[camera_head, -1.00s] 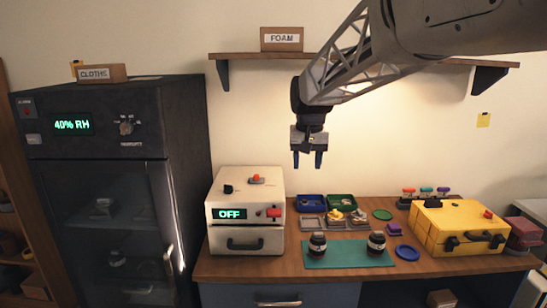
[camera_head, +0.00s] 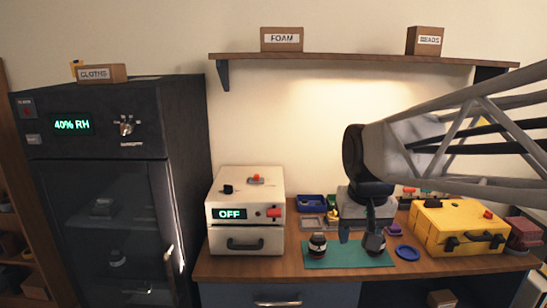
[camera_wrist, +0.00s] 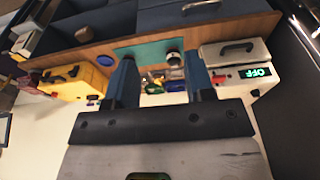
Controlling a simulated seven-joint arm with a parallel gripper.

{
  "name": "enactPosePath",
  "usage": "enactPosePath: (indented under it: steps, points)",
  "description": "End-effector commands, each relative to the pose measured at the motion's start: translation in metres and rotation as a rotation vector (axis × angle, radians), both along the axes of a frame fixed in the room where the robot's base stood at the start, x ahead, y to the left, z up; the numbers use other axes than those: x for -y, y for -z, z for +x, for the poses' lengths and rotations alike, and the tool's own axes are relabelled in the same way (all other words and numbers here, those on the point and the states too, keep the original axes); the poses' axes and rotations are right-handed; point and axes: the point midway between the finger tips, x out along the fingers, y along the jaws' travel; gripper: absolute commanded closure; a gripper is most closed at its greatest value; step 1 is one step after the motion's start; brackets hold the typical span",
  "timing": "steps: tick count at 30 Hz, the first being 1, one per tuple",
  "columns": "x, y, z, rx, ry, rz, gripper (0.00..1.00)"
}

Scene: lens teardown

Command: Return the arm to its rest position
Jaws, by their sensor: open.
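My gripper (camera_head: 356,222) hangs in front of the right half of the workbench in the head view, with its fingers pointing down. Its fingers are apart and nothing is between them; the wrist view also shows the two blue fingers (camera_wrist: 157,85) spread. The left dark lens (camera_head: 318,245) stands upright on the mat.
A white box reading OFF (camera_head: 246,226) stands left of the mat. A yellow case (camera_head: 458,230) and a blue disc (camera_head: 407,253) are to the right. A dark cabinet (camera_head: 100,190) reading 40% RH stands at the left. A shelf (camera_head: 340,59) with boxes hangs above.

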Motion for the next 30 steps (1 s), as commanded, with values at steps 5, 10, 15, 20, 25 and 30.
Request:
enactPosePath:
  steps: [5,10,15,20,25,30]
  points:
    - [0.009,0.019,-0.045,0.016,0.003,-0.003,0.51]
    - [0.015,0.040,-0.085,0.029,0.004,-0.006,0.51]
    - [0.020,0.060,-0.118,0.040,0.005,-0.009,0.51]
    - [0.022,0.072,-0.136,0.047,0.005,-0.010,0.51]
    - [0.023,0.077,-0.142,0.048,0.005,-0.011,0.51]
    - [0.023,0.077,-0.142,0.048,0.005,-0.011,0.51]
